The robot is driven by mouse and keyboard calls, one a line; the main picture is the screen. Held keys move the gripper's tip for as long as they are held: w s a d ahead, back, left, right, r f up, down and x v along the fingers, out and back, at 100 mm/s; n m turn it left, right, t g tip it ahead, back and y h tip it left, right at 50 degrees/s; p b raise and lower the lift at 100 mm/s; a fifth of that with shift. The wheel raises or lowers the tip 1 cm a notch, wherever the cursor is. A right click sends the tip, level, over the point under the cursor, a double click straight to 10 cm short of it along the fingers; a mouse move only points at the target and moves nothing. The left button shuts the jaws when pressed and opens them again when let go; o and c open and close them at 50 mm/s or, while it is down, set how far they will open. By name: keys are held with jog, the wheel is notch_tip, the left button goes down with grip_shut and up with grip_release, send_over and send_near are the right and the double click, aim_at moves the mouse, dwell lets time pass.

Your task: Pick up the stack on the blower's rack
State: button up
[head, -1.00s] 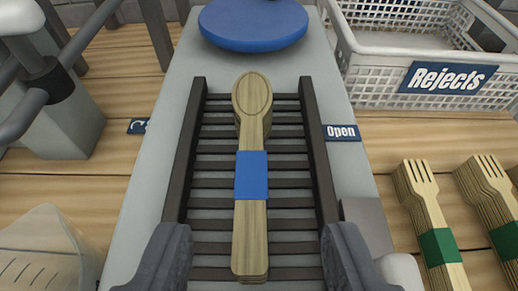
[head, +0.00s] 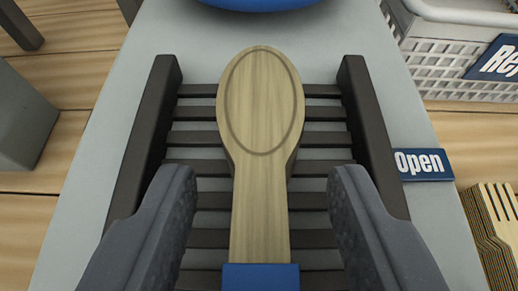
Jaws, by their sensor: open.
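The stack of wooden spoons (head: 262,120) lies on the dark slatted rack (head: 160,110) of the blower, bowl end pointing away from me. A blue band (head: 260,278) wraps its handle at the bottom edge of the head view; the rest of the handle is out of view. My gripper (head: 260,195) is open. One finger is left of the stack and one is right of it, with a clear gap on each side. Neither finger appears to touch the stack. The rack's two side rails stand outside the stack, close to my fingers.
A blue round part (head: 265,4) sits beyond the rack. An "Open" label (head: 422,164) is right of the rack. The white Rejects basket (head: 450,60) stands at the upper right. A stack of wooden forks (head: 492,235) lies at the right edge.

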grip_shut()
